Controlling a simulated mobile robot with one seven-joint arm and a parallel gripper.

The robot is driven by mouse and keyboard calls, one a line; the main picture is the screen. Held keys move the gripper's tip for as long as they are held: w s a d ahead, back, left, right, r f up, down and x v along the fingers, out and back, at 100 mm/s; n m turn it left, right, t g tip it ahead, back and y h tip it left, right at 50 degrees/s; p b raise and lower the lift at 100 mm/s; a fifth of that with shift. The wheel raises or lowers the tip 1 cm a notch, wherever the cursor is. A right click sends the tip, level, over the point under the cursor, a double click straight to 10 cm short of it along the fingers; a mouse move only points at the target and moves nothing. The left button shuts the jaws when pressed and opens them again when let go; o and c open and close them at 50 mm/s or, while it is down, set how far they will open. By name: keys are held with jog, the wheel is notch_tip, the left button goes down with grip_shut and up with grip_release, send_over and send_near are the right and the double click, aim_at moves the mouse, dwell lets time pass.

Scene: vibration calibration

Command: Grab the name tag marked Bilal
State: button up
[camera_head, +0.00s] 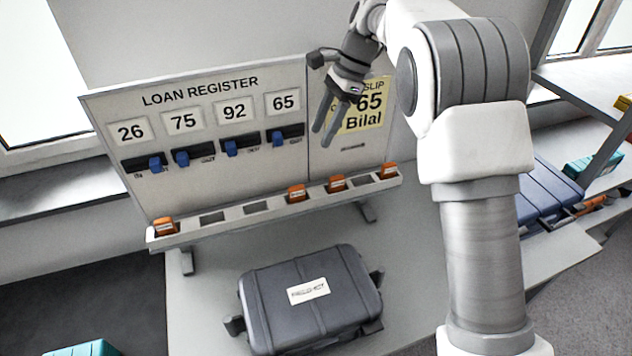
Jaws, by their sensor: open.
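A loan register board (215,185) stands on the table. A yellow slip (375,118) on its right panel reads "65" and "Bilal", partly covered by my gripper. Below the board, a grey rail (225,228) holds several orange tags: one at the far left (163,227), one right of the middle (296,193), one beside it (337,184) and one at the right end (389,171). Their labels are too small to read, so I cannot tell which bears Bilal. My gripper (325,133) is open and empty, fingers pointing down, in front of the board above the rail.
A dark grey case (310,268) lies on the table (205,310) in front of the rail. Blue switches (181,158) sit under the numbers 26, 75, 92 and 65. A blue case (548,190) stands at right. My arm covers the right side.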

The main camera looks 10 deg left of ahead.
send_near(295, 187)
jog(key=x, duration=0.5)
jog(key=shift+d+p, duration=0.25)
jog(key=shift+p, duration=0.15)
jog(key=shift+p+x, duration=0.65)
jog(key=shift+x, duration=2.05)
jog(key=shift+a, duration=0.2)
jog(key=shift+c, duration=0.2)
grip_shut()
